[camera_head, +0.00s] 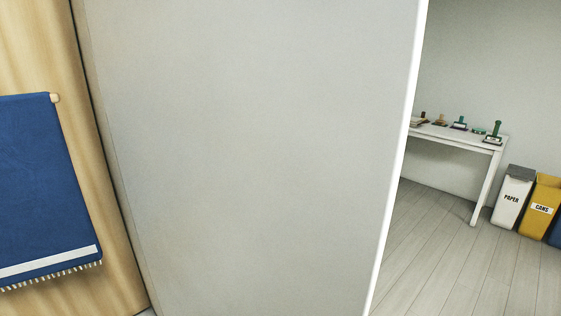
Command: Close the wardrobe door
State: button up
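A large flat grey panel (250,150) fills the middle of the head view, very close to me. It has a bright white upright edge (402,150) on its right, and a dark narrow gap runs along its left side. It may be the wardrobe door or another part of the wardrobe; I cannot tell which. No handle shows on it. A wooden surface (92,200) stands to its left. My gripper is not in view.
A blue towel (45,180) with a white stripe hangs on a rod by the wooden surface. At the right, a white table (455,133) holds several small stamp-like items. A white paper bin (513,197) and a yellow cans bin (541,207) stand beside it. The plank floor (440,260) is clear.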

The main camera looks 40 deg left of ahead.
aim_at(259, 146)
jog(key=i, duration=2.4)
jog(key=u, duration=4.65)
jog(key=k, duration=1.2)
jog(key=u, duration=0.45)
jog(key=i, duration=0.6)
jog(key=u, duration=0.4)
